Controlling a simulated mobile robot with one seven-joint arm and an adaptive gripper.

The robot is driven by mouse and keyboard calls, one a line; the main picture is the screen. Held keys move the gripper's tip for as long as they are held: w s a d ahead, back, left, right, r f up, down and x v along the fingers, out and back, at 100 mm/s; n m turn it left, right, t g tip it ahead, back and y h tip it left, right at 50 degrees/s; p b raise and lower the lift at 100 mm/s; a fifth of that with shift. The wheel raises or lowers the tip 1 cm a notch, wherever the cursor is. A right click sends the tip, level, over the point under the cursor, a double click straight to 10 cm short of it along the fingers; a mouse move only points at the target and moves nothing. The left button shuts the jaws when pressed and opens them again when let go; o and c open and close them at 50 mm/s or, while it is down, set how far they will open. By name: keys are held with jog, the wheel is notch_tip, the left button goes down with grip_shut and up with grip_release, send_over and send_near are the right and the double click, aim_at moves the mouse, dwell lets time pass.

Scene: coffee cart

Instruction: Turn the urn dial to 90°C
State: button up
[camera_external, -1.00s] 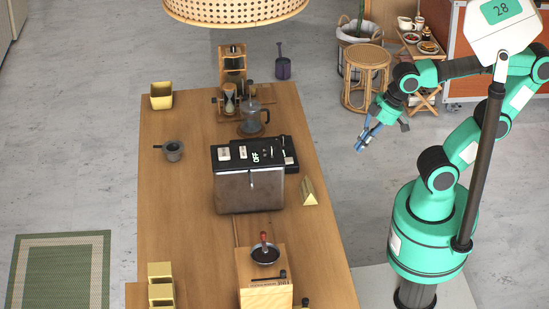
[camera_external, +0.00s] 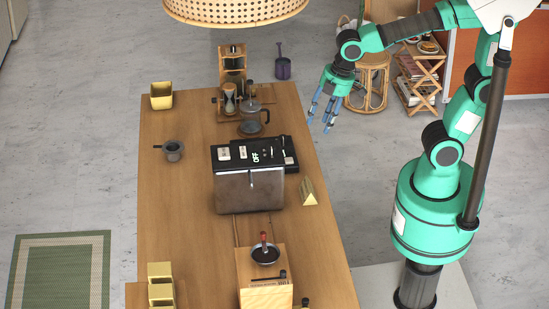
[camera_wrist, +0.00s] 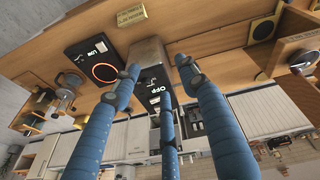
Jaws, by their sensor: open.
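The urn appears to be the metal box (camera_external: 249,192) in the middle of the wooden table, with a black panel (camera_external: 232,163) reading "OFF" on top. I cannot make out its dial or any temperature mark. In the wrist view the metal box (camera_wrist: 149,53) and a black panel reading "OFF" (camera_wrist: 155,88) lie beyond my fingers. My gripper (camera_external: 319,124) is raised near the table's right edge, apart from the urn. Its blue fingers are spread and empty; they also fill the lower wrist view (camera_wrist: 158,72).
A glass press pot (camera_external: 254,120) and an hourglass-shaped brewer (camera_external: 229,98) stand behind the urn. A gold wedge (camera_external: 308,192) is at its right, a grinder (camera_external: 266,272) in front. A dark plate with a glowing ring and "LOW" (camera_wrist: 95,58) shows in the wrist view. The left table is mostly clear.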

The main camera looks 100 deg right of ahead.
jog(key=w+d+r+n+g+p, duration=0.2)
jog(key=w+d+n+p, duration=0.15)
jog(key=w+p, duration=0.45)
jog(key=n+g+p, duration=0.1)
jog(key=n+p, duration=0.2)
jog(key=p, duration=0.3)
send_over(271, 146)
notch_tip(271, 146, down, 3)
jog(key=shift+r, duration=0.1)
notch_tip(271, 146, down, 14)
jog(key=shift+r, duration=0.1)
grip_shut()
